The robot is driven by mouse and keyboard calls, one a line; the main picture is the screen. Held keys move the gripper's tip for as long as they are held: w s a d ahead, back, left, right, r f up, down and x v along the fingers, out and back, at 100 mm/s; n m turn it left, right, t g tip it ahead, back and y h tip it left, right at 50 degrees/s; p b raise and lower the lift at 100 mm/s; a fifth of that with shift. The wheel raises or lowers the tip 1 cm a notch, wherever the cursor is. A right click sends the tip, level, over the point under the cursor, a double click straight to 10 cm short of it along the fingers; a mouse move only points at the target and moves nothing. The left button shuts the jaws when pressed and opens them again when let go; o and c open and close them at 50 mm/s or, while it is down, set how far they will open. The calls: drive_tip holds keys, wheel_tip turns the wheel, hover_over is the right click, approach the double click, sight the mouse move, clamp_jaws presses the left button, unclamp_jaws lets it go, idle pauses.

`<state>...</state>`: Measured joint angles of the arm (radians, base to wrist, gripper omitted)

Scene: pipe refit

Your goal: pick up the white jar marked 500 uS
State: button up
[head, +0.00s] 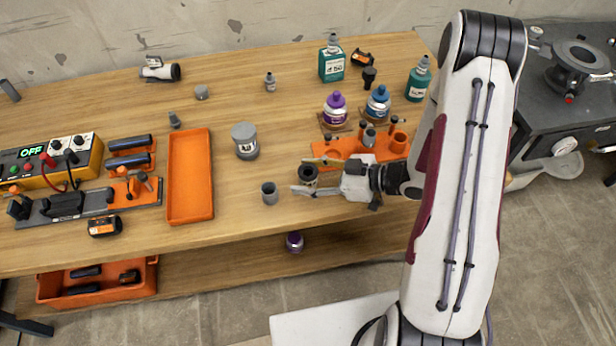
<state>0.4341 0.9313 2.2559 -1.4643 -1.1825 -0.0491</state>
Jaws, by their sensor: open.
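A grey-white jar (245,142) with a grey lid and a small label stands upright on the wooden bench, left of the orange holder. Its marking is too small to read, so I cannot confirm 500 uS. My gripper (306,176) reaches in from the right, low over the front part of the bench. It is open, with its fingers pointing left, and is apart from the jar, to its right and nearer the front edge. A dark round fitting (308,174) shows at the fingers; I cannot tell whether it lies between them or beyond them.
An orange tray (190,176) lies left of the jar. Bare wood surrounds the jar.

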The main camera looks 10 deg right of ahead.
drive_tip(key=c, duration=1.2)
drive_tip(key=shift+r, duration=0.2)
drive_tip(key=shift+c, duration=0.2)
wheel_tip(320, 180, up, 10)
drive_tip(key=shift+f, duration=0.2)
idle(0.4)
